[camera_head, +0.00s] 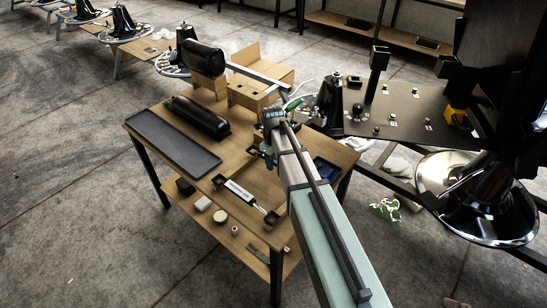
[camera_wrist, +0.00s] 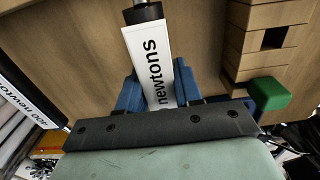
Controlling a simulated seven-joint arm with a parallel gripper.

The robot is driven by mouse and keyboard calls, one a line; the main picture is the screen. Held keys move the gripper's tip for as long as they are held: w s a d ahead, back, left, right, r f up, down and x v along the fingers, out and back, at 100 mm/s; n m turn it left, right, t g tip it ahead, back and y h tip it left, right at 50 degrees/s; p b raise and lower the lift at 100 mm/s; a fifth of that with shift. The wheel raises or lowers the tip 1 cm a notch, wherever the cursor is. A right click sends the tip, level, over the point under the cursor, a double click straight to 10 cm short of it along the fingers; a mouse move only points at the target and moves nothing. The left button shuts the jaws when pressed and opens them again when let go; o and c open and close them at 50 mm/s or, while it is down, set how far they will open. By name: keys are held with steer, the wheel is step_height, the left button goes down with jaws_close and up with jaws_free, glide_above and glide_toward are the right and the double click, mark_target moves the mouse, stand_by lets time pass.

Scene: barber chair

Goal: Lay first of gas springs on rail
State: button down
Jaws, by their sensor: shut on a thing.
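My gripper (camera_wrist: 160,95) has blue fingers, shut on a gas spring (camera_wrist: 152,52) with a white label reading "newtons". The spring's dark collar and rod show at the top of the wrist view. In the head view my gripper (camera_head: 271,140) is over the right part of the wooden table (camera_head: 245,150), and I cannot make out the held spring clearly. A second gas spring (camera_head: 240,192) with a white body lies near the table's front edge; a labelled spring (camera_wrist: 25,97) also shows at the left of the wrist view. I cannot tell for certain which part is the rail.
A dark tray (camera_head: 172,143) and a long black pad (camera_head: 197,118) lie on the table's left side. Wooden blocks (camera_head: 248,93) and a black cylinder (camera_head: 204,57) stand at the back. A dark panel (camera_head: 410,112) with small parts is at right. A blue tray (camera_head: 326,172) sits near my arm.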

steer(key=shift+f, duration=0.3)
steer(key=shift+f, duration=0.45)
stand_by(0.4)
steer(key=c, duration=0.7)
jaws_free()
step_height(320, 180, up, 14)
steer(key=shift+f, duration=0.1)
stand_by(0.5)
